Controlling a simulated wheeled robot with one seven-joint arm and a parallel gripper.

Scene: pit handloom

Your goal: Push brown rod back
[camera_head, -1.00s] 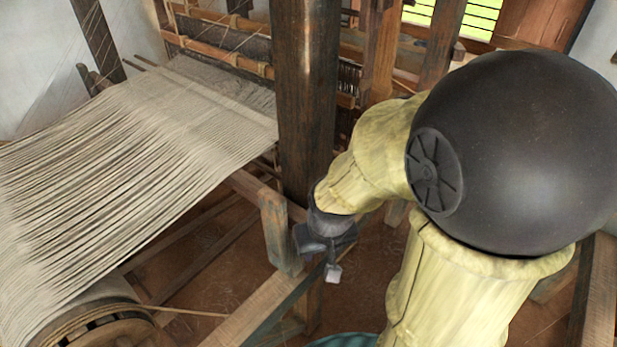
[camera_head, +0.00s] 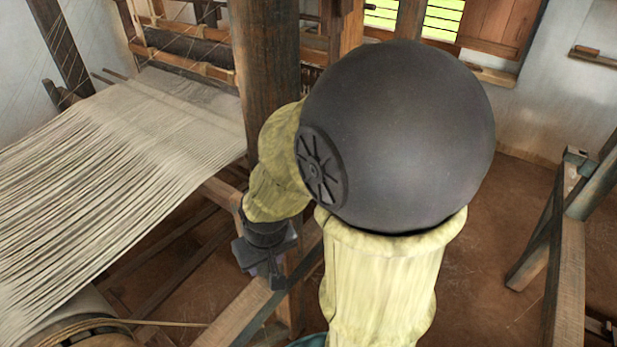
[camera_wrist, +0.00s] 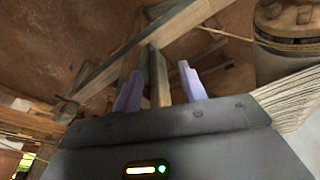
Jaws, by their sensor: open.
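My gripper (camera_head: 270,272) hangs low beside the loom frame in the head view. In the wrist view my gripper (camera_wrist: 161,82) has two pale purple fingers, spread apart and empty. A wooden post (camera_wrist: 158,75) shows between and beyond them; I cannot tell how far away it is. A thin tan-brown rod (camera_head: 150,323) sticks out from the roller at the lower left, and it shows in the wrist view (camera_wrist: 222,33). Two thin dark rods (camera_head: 112,77) stick out at the far left edge of the warp. I cannot tell which is the brown rod; my gripper touches none of them.
Pale warp threads (camera_head: 110,150) stretch across the left. A thick dark post (camera_head: 266,85) stands behind my arm. A roller (camera_head: 90,340) lies at the lower left. Wooden beams (camera_head: 232,315) run near my gripper. A wooden frame (camera_head: 565,255) stands at the right, with bare floor before it.

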